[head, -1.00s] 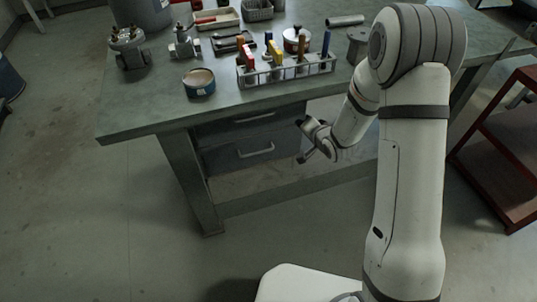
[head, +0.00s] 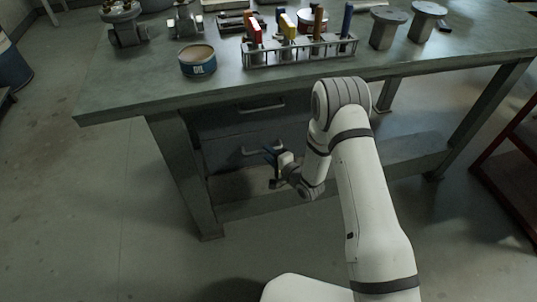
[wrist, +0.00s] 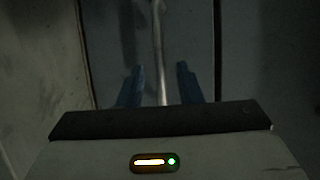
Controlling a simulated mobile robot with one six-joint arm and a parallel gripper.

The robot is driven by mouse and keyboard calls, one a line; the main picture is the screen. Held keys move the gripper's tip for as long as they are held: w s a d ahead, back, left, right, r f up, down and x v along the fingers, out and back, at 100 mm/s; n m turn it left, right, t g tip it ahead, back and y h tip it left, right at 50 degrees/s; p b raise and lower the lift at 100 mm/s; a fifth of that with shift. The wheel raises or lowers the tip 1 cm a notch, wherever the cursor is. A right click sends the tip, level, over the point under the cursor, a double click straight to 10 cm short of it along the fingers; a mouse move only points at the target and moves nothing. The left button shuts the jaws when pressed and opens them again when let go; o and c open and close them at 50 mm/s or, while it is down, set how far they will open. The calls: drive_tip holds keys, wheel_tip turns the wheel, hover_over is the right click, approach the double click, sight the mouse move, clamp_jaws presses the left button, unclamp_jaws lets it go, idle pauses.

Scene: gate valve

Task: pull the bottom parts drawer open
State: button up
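The bottom parts drawer (head: 226,158) is a dark front under the workbench, with a pale bar handle (head: 250,152). It looks flush with the cabinet. My gripper (head: 269,168) is in front of the drawer, at the right part of the handle. In the wrist view my gripper (wrist: 160,85) has its two blue fingers apart, and the handle bar (wrist: 158,50) runs between them with a gap on both sides. Whether the fingertips reach past the bar is too dark to tell. My wrist hides the drawer's right part.
The upper drawer (head: 240,114) with its own handle sits above, under the workbench top (head: 130,88). A bench leg (head: 186,175) stands left of the drawers and a lower shelf (head: 400,158) runs to the right. The floor in front is clear.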

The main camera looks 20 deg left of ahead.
drive_tip(key=shift+x, duration=0.9)
drive_tip(key=shift+c, duration=0.3)
drive_tip(key=shift+d, duration=0.1)
clamp_jaws()
